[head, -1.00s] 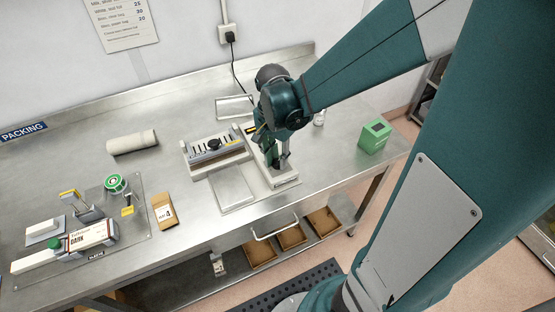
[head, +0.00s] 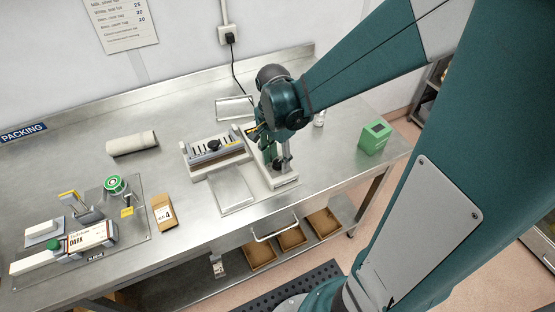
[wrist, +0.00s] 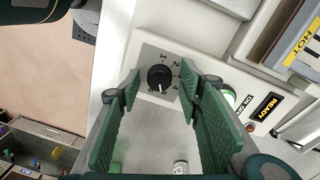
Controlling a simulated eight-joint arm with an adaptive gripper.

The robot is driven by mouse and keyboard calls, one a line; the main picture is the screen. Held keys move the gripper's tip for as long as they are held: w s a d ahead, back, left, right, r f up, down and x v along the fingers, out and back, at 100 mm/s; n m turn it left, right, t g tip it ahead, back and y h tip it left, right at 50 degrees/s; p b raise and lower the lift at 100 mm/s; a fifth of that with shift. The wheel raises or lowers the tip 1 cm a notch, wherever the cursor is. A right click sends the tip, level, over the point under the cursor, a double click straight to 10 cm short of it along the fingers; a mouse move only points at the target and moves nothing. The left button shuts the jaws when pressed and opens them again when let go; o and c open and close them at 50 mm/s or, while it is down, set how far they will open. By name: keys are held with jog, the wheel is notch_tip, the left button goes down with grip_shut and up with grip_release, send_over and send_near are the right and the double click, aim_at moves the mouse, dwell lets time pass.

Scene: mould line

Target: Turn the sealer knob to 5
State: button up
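The sealer knob (wrist: 160,77) is a small black dial on a grey plate with numbers around it, in the upper middle of the wrist view. A light mark shows on its lower side, but I cannot tell which number it points to. My gripper (wrist: 161,72) is open and empty, with one green-padded finger on each side of the knob in the picture. I cannot tell how far the fingertips are from the panel. In the head view the sealer (head: 215,148) stands on the bench, and my gripper (head: 272,150) is over its right end, with the knob hidden.
Beside the knob are a green-white button (wrist: 229,96) and a lit READY display (wrist: 266,106). A HOT label (wrist: 301,50) marks the sealing bar. A green box (head: 375,136) stands right of the sealer. A roll (head: 132,143) and a small carton (head: 163,212) lie to the left.

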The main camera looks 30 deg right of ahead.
aim_at(276, 161)
jog(key=shift+r, duration=0.2)
notch_tip(276, 161, up, 12)
jog(key=shift+w+f, duration=0.2)
jog(key=shift+w, duration=0.1)
dwell(0.8)
jog(key=shift+a, duration=0.1)
jog(key=s+a+r+n+t, duration=0.5)
jog(key=s+n+t, duration=0.2)
jog(key=n, duration=0.7)
jog(key=shift+s+r+t, duration=0.15)
jog(key=shift+s+t, duration=0.15)
jog(key=shift+s, duration=1)
